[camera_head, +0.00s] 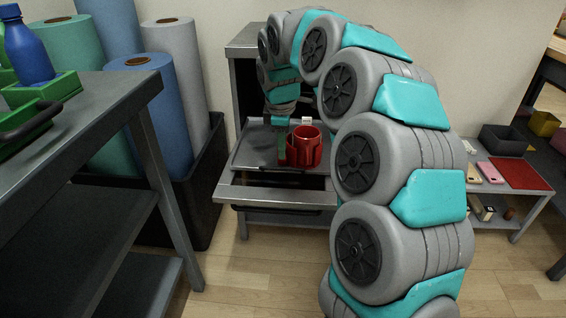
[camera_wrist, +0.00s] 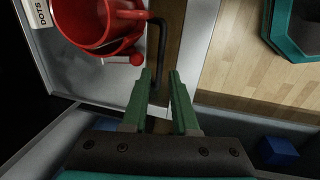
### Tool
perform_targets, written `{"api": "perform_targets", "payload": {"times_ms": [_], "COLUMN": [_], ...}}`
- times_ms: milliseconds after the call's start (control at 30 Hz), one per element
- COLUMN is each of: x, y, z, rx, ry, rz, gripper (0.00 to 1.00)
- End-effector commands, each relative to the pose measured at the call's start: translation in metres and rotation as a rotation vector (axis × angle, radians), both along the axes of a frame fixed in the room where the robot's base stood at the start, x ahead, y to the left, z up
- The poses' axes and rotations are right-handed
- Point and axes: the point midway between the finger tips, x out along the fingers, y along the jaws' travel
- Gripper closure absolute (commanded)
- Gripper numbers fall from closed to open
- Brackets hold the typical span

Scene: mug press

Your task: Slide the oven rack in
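The oven rack (camera_head: 250,152) is a grey metal tray pulled out of the dark oven (camera_head: 246,90). A thin black handle (camera_wrist: 162,45) runs along the rack's front in the wrist view. My gripper (camera_wrist: 160,72) has green fingers set apart, with the handle's bent end between or just beyond the fingertips. Contact cannot be told. In the head view my gripper (camera_head: 283,150) points down beside the red mugware.
A grey table (camera_head: 105,100) with a green crate (camera_head: 40,92) and blue bottle (camera_head: 26,48) stands at left. Blue, grey and green rolls (camera_head: 150,115) stand in a black bin. A low shelf (camera_head: 510,180) is at right. Wooden floor (camera_head: 280,270) is clear in front.

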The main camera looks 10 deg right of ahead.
Motion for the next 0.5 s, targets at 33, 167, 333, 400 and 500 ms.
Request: {"api": "perform_targets", "payload": {"times_ms": [33,167,333,400,500], "x": [0.0,0.004,0.007,0.009,0.01], "y": [0.0,-0.002,-0.004,-0.004,-0.004], "z": [-0.007,-0.026,-0.051,-0.057,-0.061], "rx": [0.0,0.001,0.0,0.001,0.002], "ry": [0.005,0.004,0.005,0.003,0.001], "rz": [0.0,-0.002,-0.002,-0.002,-0.002], "gripper": [0.73,0.73,0.73,0.73,0.73]}}
